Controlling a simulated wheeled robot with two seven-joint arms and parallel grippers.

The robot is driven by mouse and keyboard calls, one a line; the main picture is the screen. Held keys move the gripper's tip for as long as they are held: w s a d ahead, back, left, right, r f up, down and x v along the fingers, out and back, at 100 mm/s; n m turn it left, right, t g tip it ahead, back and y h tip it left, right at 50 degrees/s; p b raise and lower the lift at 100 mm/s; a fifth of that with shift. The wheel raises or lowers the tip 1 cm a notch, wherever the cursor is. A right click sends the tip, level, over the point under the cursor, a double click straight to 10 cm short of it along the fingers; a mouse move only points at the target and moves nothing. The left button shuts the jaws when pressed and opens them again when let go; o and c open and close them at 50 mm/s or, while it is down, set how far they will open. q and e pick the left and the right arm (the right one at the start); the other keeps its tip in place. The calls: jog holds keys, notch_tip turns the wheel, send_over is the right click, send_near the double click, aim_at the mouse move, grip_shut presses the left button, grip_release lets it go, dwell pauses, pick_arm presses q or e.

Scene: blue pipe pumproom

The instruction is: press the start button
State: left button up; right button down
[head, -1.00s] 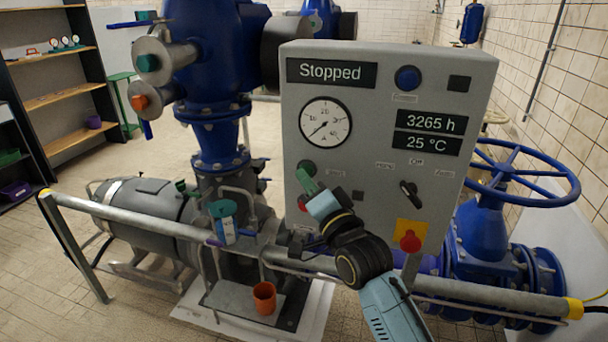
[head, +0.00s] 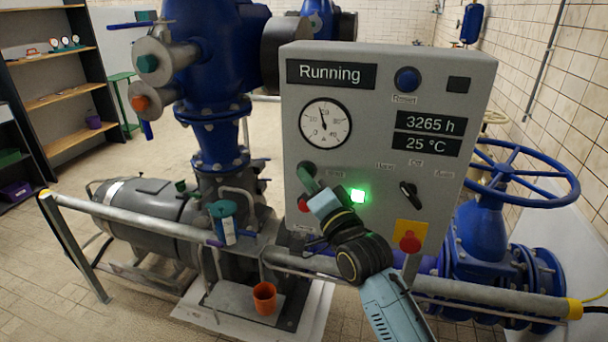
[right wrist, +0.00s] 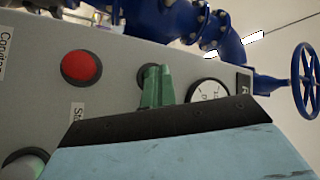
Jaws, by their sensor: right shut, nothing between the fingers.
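The grey control panel (head: 378,75) stands in the middle of the head view. Its display (head: 331,73) reads "Running". The round dark-green start button (head: 307,168) sits below the gauge, partly hidden by my right gripper (head: 309,184). The right gripper is shut and empty, its green fingertips pointing at the button and apparently against it; exact contact is hard to see. In the right wrist view the shut fingers (right wrist: 157,84) cover most of the button. A green lamp (head: 357,196) to the right of the gripper is lit. My left gripper is out of view.
A red button (head: 303,203) sits just below the start button, and shows in the wrist view (right wrist: 81,67). A selector switch (head: 409,194) and a red knob on yellow (head: 410,242) are to the right.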

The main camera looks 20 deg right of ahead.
dwell(0.4)
jog(key=shift+s+a+p, duration=0.2)
jog(key=shift+s+p, duration=0.1)
jog(key=shift+p, duration=0.1)
jog(key=s+a+p, duration=0.3)
jog(key=s, duration=0.2)
jog(key=shift+a, duration=0.2)
dwell(0.8)
